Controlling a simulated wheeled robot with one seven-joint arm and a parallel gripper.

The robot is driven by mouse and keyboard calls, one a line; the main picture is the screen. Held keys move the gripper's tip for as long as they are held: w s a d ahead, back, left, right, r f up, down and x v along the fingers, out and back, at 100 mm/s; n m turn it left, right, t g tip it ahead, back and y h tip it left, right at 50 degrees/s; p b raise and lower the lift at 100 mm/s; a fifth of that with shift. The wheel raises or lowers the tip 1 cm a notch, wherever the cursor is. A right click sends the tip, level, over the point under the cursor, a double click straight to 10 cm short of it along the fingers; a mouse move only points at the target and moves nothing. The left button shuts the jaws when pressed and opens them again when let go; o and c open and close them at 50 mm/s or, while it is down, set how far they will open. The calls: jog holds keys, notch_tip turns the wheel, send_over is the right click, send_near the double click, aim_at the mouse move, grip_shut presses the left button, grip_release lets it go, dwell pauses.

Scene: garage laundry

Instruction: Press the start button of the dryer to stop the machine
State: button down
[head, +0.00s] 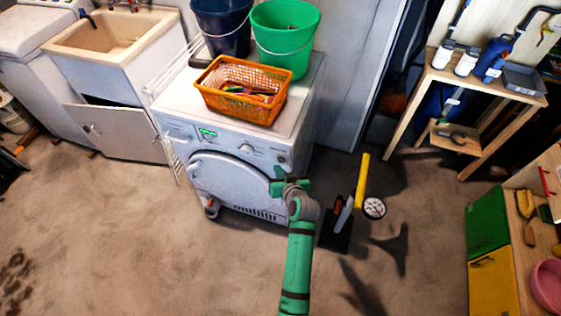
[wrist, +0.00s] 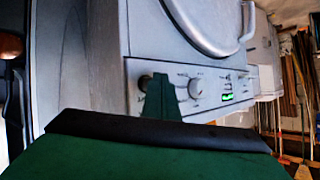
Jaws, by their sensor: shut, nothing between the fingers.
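The white dryer (head: 225,163) stands in the middle of the head view with its round door closed. Its front panel has a lit green display (head: 207,133), a round knob (head: 246,148) and a dark round start button (head: 282,160) at the right end. My green gripper (head: 279,174) is shut and empty, in front of the panel's right end, near the button. In the wrist view the panel appears turned; my gripper's tip (wrist: 160,78) overlaps the panel beside the dark button (wrist: 145,82), partly covering it. I cannot tell whether they touch. The knob (wrist: 196,88) and lit display (wrist: 227,96) also show there.
An orange basket (head: 213,100), a green bucket (head: 285,68) and a dark blue bucket (head: 222,45) stand on the dryer. A sink cabinet (head: 117,130) is left of it. Yellow-handled tools (head: 361,180) stand on the floor to its right. The floor in front is open.

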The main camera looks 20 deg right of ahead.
jog(key=s+a, duration=0.1)
jog(key=s, duration=0.1)
jog(key=s+a, duration=0.2)
dwell(0.5)
dwell(0.7)
jog(key=s+a+f+h, duration=0.1)
jog(key=s+a, duration=0.3)
jog(key=s, duration=0.7)
jog(key=s+a+f+h, duration=0.1)
jog(key=s+a, duration=0.3)
jog(key=s, duration=0.7)
jog(key=s+a+r+n+t, duration=0.1)
jog(key=s+a+r, duration=0.1)
jog(key=s+r, duration=0.4)
jog(key=s+a+r+n+t+y, duration=0.1)
jog(key=s+a+r+t, duration=0.1)
jog(key=s+r, duration=0.5)
jog(key=v, duration=0.4)
jog(key=shift+a, duration=0.35)
